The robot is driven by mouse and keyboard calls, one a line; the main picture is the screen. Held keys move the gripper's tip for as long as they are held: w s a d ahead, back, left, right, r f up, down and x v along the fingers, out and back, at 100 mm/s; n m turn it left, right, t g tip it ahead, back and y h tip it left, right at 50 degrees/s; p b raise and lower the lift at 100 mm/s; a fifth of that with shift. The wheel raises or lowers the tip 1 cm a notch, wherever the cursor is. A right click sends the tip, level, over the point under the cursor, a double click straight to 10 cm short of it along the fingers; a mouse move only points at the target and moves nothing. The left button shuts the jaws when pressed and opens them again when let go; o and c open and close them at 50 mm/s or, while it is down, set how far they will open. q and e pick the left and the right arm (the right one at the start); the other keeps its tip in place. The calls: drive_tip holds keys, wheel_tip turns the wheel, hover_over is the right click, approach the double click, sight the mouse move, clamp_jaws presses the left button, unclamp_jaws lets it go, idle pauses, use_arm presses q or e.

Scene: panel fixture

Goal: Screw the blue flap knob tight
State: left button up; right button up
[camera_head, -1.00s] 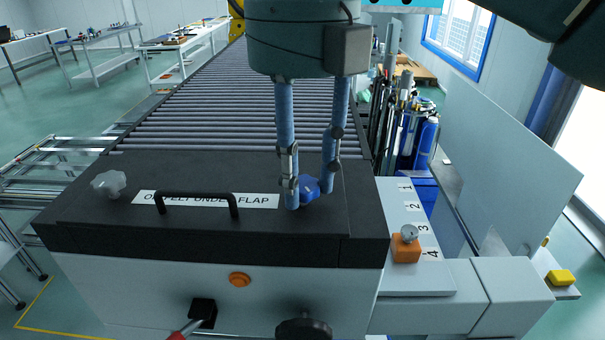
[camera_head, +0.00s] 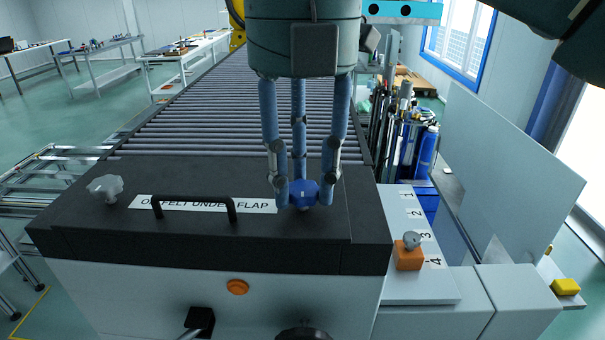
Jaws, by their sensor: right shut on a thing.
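The blue flap knob (camera_head: 304,194) sits on the right part of the black flap (camera_head: 100,228). My right gripper (camera_head: 304,184) comes down from above, its blue-grey fingers around the knob. It is shut on the knob, with fingertips at the left and right sides and one finger behind. The fingers partly hide the knob's sides. A grey knob (camera_head: 106,187) stands at the flap's left side. My left gripper is not in view.
A black handle (camera_head: 195,206) stands up from the flap beside a white label (camera_head: 258,205). An orange block with a small grey knob (camera_head: 408,256) stands on the numbered panel (camera_head: 420,287) at right. A roller conveyor (camera_head: 210,117) runs behind.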

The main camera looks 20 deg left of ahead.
sight(303, 187)
drive_tip(key=shift+r, duration=0.15)
drive_tip(key=shift+c, duration=0.2)
drive_tip(key=o, duration=1.2)
drive_tip(key=shift+r, duration=3.65)
